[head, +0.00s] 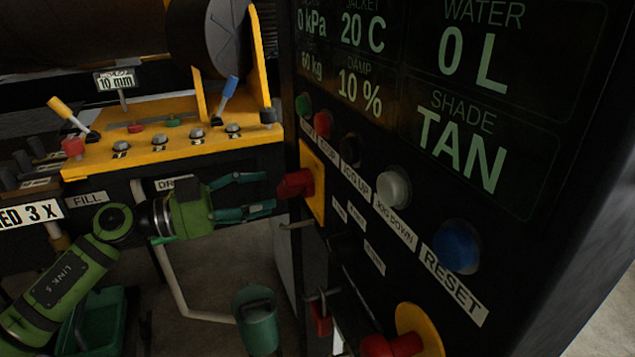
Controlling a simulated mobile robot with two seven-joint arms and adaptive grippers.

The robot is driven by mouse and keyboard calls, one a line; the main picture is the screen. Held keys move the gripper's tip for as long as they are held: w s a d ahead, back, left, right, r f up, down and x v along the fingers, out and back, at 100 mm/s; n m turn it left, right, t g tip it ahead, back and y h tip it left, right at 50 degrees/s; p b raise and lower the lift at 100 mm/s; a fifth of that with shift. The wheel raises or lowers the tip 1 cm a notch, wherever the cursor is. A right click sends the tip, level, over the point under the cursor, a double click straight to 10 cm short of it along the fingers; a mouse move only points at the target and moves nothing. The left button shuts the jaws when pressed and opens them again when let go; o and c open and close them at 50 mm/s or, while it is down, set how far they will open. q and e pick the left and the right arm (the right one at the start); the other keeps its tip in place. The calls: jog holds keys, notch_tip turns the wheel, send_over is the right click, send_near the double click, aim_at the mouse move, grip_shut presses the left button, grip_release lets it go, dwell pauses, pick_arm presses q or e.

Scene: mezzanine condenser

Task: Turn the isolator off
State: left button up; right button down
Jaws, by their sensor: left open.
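The isolator appears to be the red handle (296,183) on a yellow plate (315,190), on the left part of the dark panel face. The handle sticks out to the left, toward my gripper. My left gripper (268,191) is open and empty, its two teal fingers pointing right at the handle. The upper fingertip ends a little short of the handle and the lower one lies close below its end. I cannot tell whether they touch.
The panel carries a blue RESET button (457,246), a white button (393,187) and a red knob on a yellow disc (393,346). A padlock-like red piece (321,317) hangs below. A yellow console (170,148) with levers stands behind my arm.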

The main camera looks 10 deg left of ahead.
aim_at(281, 193)
pick_arm(q)
jog(key=shift+w+d+r+p, duration=0.4)
jog(key=shift+w+d+p, duration=0.3)
jog(key=shift+p, duration=0.45)
jog(key=x, duration=0.1)
jog(key=p+x, duration=0.1)
jog(key=x, duration=0.1)
jog(key=shift+d+f, duration=0.25)
jog(key=shift+d, duration=0.05)
jog(key=shift+w+d, duration=0.1)
jog(key=shift+d, duration=0.05)
jog(key=shift+f, duration=0.1)
jog(key=c, duration=1.1)
pick_arm(e)
jog(key=r, duration=0.1)
jog(key=s+a+r, duration=0.1)
jog(key=r, duration=0.2)
jog(key=shift+s+a, duration=0.15)
